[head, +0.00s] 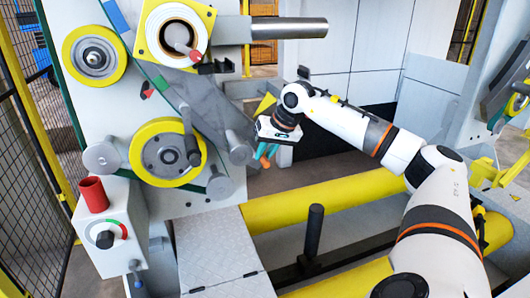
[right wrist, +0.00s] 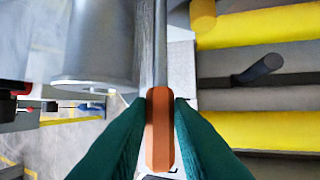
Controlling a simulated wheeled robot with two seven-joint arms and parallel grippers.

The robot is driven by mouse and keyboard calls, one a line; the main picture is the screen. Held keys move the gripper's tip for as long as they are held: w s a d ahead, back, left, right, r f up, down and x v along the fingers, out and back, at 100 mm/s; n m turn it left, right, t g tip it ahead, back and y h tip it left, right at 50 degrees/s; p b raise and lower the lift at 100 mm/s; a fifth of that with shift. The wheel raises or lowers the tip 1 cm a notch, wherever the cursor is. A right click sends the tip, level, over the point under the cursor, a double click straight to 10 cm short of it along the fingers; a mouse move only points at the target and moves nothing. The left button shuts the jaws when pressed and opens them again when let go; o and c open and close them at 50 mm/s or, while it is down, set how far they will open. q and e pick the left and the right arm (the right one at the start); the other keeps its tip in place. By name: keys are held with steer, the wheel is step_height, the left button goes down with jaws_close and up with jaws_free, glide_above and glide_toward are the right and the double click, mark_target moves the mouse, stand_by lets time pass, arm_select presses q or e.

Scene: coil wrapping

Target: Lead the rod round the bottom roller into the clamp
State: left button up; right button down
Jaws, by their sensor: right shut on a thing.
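My right gripper (head: 265,153) is beside the right edge of the machine panel, to the right of the bottom roller. Its teal fingers (right wrist: 159,105) are shut on an orange rod (right wrist: 160,135) in the right wrist view. The rod's orange also shows in the head view (head: 265,162), small beneath the gripper. The bottom roller (head: 165,153) has a yellow rim and a grey hub, low on the panel. A grey cylinder (right wrist: 98,45) is close to the left of the rod in the right wrist view. I cannot make out the clamp for certain. My left gripper is not in view.
Small grey rollers (head: 220,186) surround the bottom roller. A second yellow-rimmed roller (head: 94,55) is above left. A control box (head: 108,232) with a red cup (head: 93,194) stands lower left. Yellow bars (head: 330,198) and a black post (head: 314,228) lie below my right arm.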

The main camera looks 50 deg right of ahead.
steer(key=shift+r, duration=0.15)
steer(key=s+d+r+p, duration=0.2)
steer(key=d+r+p, duration=0.1)
steer(key=r+p, duration=0.5)
steer(key=shift+d+r, duration=0.25)
steer(key=shift+r, duration=1.2)
steer(key=shift+p, duration=0.4)
steer(key=s+d+r+p, duration=0.1)
steer(key=d+r+p, duration=0.2)
steer(key=r+p, duration=0.4)
steer(key=shift+w+v, duration=0.2)
steer(key=shift+v, duration=0.9)
steer(key=shift+p, duration=0.3)
